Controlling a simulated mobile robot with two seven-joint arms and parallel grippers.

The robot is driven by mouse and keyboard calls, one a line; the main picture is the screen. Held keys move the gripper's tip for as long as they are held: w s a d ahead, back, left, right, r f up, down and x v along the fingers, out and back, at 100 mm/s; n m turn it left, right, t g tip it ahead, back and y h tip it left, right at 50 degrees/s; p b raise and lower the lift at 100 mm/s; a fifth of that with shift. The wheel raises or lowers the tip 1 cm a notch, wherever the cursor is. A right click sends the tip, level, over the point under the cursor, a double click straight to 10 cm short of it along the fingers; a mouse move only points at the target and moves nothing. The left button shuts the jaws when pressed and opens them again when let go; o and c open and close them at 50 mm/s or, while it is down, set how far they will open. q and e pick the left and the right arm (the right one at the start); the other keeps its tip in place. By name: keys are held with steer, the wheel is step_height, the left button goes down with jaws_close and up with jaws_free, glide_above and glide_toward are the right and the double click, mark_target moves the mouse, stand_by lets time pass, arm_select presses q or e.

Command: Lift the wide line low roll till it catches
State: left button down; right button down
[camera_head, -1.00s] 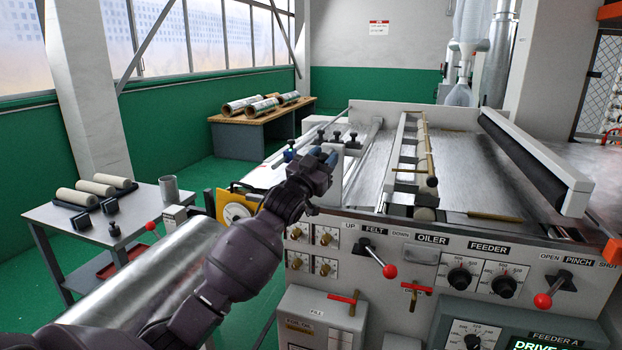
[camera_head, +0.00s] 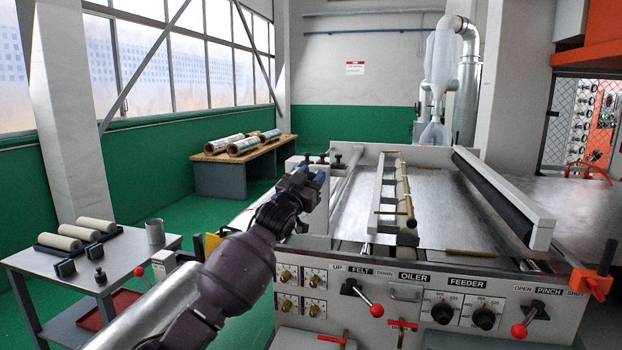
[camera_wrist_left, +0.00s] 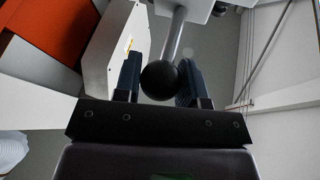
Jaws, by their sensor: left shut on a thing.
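My left gripper (camera_head: 308,178) is at the near left corner of the feeder machine (camera_head: 395,268), beside its raised side plate. In the left wrist view its two dark fingers (camera_wrist_left: 158,80) stand on either side of a black ball knob (camera_wrist_left: 160,80), shut on it. In the head view the gripper hides the knob. A long dark roller (camera_head: 490,190) in a pale housing lies along the machine's right side; I cannot tell which roll the knob's lever moves. My right gripper is not in view.
The front panel has red-knobbed levers, a felt lever (camera_head: 362,298) and a pinch lever (camera_head: 530,315). A grey side table (camera_head: 60,270) with pale rollers (camera_head: 80,233) stands at the left. Foil rolls (camera_head: 240,145) lie on a bench behind. Green floor is free between.

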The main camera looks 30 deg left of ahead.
arm_select(q)
steer(key=shift+s+a+r, duration=0.1)
steer(key=shift+r, duration=0.7)
steer(key=c, duration=0.7)
jaws_free()
steer(key=shift+f, duration=0.3)
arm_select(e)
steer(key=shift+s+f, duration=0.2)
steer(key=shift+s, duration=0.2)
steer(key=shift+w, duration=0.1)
arm_select(q)
steer(key=shift+s+f, duration=0.3)
steer(key=shift+s, duration=0.05)
steer(key=b+v, duration=0.1)
steer(key=v, duration=0.8)
steer(key=shift+s+f, duration=0.1)
steer(key=shift+s, duration=0.3)
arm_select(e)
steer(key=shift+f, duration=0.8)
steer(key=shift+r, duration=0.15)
